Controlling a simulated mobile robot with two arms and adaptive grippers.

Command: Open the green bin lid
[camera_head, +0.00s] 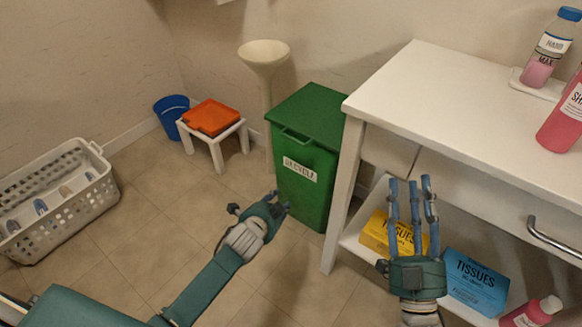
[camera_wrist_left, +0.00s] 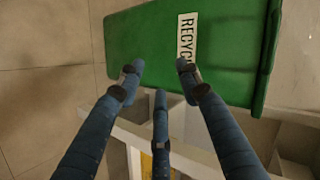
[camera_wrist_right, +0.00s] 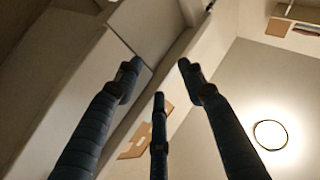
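The green bin (camera_head: 305,172) stands on the floor left of the white shelf unit, with a label on its front. Its green lid (camera_head: 308,115) looks shut. My left gripper (camera_head: 280,207) is in front of the bin, low by its front face, and appears apart from it. In the left wrist view its fingers (camera_wrist_left: 158,80) are spread and empty, with the bin's labelled side (camera_wrist_left: 235,50) beyond them. My right gripper (camera_head: 410,190) is raised in front of the shelf unit, fingers up. In the right wrist view its fingers (camera_wrist_right: 158,82) are spread and empty.
The white shelf unit (camera_head: 430,95) is close on the bin's right. Its lower shelf holds a yellow tissue box (camera_head: 378,235) and a blue one (camera_head: 475,280). A white stool (camera_head: 215,143), blue bucket (camera_head: 172,115) and laundry basket (camera_head: 75,210) stand left. Floor before the bin is free.

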